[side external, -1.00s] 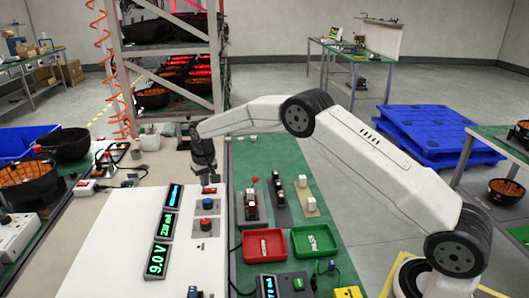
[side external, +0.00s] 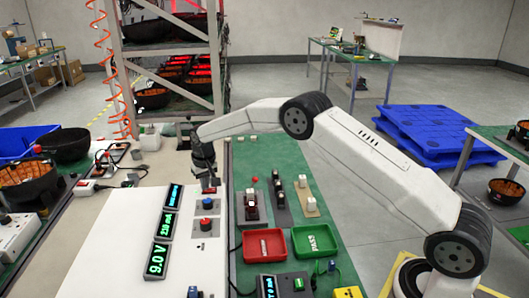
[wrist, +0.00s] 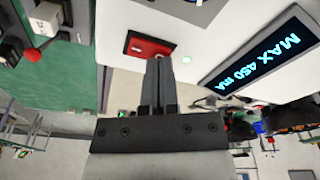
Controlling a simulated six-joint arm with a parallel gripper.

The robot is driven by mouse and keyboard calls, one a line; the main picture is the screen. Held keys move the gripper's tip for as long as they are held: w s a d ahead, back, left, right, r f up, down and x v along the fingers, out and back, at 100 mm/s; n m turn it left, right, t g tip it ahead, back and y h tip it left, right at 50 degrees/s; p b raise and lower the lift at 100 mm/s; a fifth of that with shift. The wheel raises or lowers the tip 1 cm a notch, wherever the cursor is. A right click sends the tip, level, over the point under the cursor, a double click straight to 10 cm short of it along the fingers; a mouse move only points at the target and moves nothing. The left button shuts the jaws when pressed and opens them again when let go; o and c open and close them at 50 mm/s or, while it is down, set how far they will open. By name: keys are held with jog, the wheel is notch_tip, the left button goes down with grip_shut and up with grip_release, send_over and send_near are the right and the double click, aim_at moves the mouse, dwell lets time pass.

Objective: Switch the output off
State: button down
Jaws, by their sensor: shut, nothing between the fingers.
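A red rocker switch (wrist: 149,48) sits on the white front panel (wrist: 205,25) in the wrist view. In the side view my gripper (side external: 209,183) points down over the far end of the white panel (side external: 110,255) and mostly hides the switch. A display reading MAX 450 mA (wrist: 260,47) is right of the fingers in the wrist view.
Lit displays, one reading 9.0 V (side external: 157,261), and a blue knob (side external: 206,222) are on the panel near my gripper. A red tray (side external: 264,245) and a green tray (side external: 314,241) lie to the right. A metal rack (side external: 165,55) stands behind.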

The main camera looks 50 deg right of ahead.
aim_at(207, 191)
jog(key=shift+f, duration=0.2)
jog(key=shift+r, duration=3.55)
jog(key=shift+s+a+r, duration=0.1)
jog(key=shift+s+r, duration=0.05)
jog(key=shift+s, duration=0.25)
jog(key=s+a+f+n, duration=0.1)
jog(key=s+a+n, duration=0.1)
jog(key=s, duration=3.2)
jog(key=shift+s+n+t, duration=0.3)
jog(key=shift+n+t, duration=0.1)
jog(key=shift+n, duration=0.1)
